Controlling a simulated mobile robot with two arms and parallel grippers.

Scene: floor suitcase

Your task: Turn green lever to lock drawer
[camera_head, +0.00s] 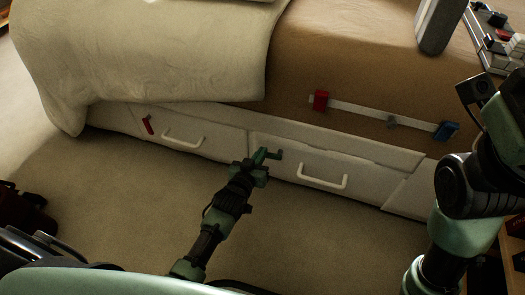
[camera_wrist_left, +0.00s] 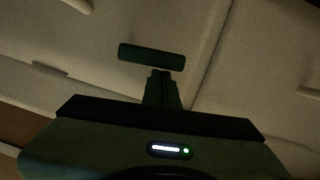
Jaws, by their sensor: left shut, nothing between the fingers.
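The green lever (camera_head: 275,154) is on the upper left part of the right white drawer (camera_head: 310,165), under the bed. It lies roughly sideways in the head view. In the left wrist view the lever (camera_wrist_left: 151,57) is a dark green bar just beyond my fingertips. My left gripper (camera_head: 260,157) is in front of the drawer, right at the lever. Its fingers (camera_wrist_left: 161,76) are shut and hold nothing; I cannot tell whether they touch the lever. My right arm comes in at the right, and its gripper is not in view.
A red lever (camera_head: 148,125) is on the left drawer (camera_head: 205,138). The drawers have white handles (camera_head: 322,182). The carpet (camera_head: 290,235) in front is clear.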

